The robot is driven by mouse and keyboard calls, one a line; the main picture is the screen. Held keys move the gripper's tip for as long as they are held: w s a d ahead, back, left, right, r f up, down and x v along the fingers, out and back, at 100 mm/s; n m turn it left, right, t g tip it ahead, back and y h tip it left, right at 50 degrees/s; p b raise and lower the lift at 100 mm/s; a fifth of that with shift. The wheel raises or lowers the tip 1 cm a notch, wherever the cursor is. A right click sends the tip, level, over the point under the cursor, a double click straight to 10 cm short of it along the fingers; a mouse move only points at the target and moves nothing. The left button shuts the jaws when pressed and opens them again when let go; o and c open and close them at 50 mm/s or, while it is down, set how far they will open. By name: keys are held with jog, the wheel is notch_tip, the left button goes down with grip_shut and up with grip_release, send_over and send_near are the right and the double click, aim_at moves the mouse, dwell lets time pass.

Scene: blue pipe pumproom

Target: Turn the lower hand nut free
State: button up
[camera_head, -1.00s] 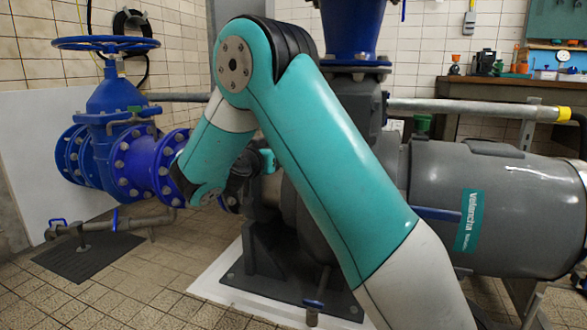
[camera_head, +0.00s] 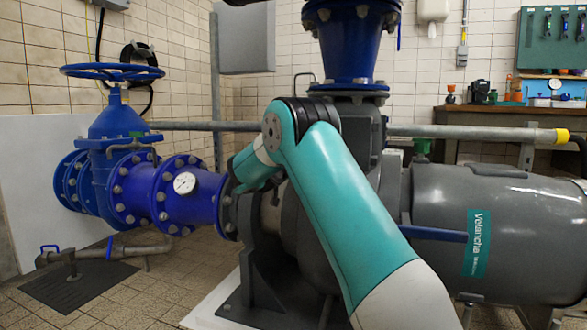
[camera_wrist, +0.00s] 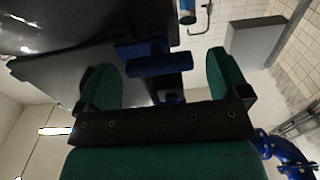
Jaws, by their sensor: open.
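My gripper (camera_wrist: 160,62) is open in the wrist view, its two green fingers spread wide. Ahead of the gap, toward its left side, is a blue T-shaped handle (camera_wrist: 147,58) on a dark grey body. A second blue piece (camera_wrist: 168,95) shows lower, partly cut off by my gripper's bar. Another blue part (camera_wrist: 187,10) is at the top edge. I cannot tell which of these, if any, is the lower hand nut. No contact with the fingers is visible. In the head view my gripper is hidden behind my arm and the pump.
The grey pump motor (camera_head: 490,220) fills the right side. On the left stand a blue valve with handwheel (camera_head: 112,72), a gauge (camera_head: 185,183) and a flanged pipe (camera_head: 198,200). A workbench (camera_head: 475,120) is at the back right. Floor shows at lower left.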

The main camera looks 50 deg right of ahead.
jog(key=shift+x, duration=0.75)
